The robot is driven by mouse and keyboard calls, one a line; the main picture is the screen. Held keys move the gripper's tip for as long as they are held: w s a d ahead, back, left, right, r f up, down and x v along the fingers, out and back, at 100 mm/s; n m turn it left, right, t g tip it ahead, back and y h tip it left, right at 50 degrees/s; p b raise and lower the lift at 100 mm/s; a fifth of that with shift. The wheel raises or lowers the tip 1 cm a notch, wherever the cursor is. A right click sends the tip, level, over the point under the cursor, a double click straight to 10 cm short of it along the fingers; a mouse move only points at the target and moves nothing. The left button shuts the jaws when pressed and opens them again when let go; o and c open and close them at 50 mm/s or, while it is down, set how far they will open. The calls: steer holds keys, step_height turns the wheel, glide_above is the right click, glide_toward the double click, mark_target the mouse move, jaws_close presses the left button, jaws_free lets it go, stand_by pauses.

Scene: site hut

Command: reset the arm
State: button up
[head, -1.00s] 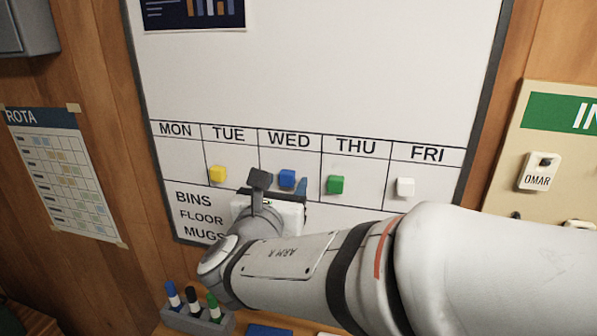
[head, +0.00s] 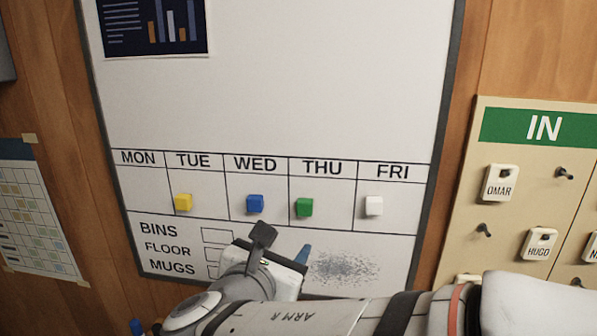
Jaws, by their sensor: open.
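My arm reaches in from the lower right, and my gripper (head: 284,247) is in front of the lower part of the whiteboard (head: 270,95). One dark grey finger shows, and a blue tip shows to its right. The jaws are open, and I see nothing held between them. My gripper appears just below the blue magnet (head: 255,204) under WED and the green magnet (head: 304,208) under THU. How far it is from the board is hard to tell. It hides part of the checkbox column beside BINS, FLOOR and MUGS.
A yellow magnet (head: 183,203) is under TUE and a white magnet (head: 374,206) under FRI. A grey smudge (head: 343,268) marks the board right of my gripper. At right, a peg board (head: 470,215) holds name tags. A rota sheet (head: 35,215) hangs at left.

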steer(key=s+d+f+m+g+h, duration=0.1)
steer(key=d+f+m+g, duration=0.3)
steer(key=d, duration=0.3)
steer(key=d+f+m+g+h, duration=0.1)
steer(key=d+f+m+g, duration=0.2)
steer(key=d+m, duration=0.35)
steer(key=s+d+f+m+g+y, duration=0.5)
steer(key=s+d+f+m+y, duration=0.1)
steer(key=m, duration=1.4)
steer(key=shift+s+d+f, duration=0.6)
steer(key=shift+s+f, duration=0.05)
steer(key=shift+s, duration=0.6)
steer(key=shift+c, duration=0.5)
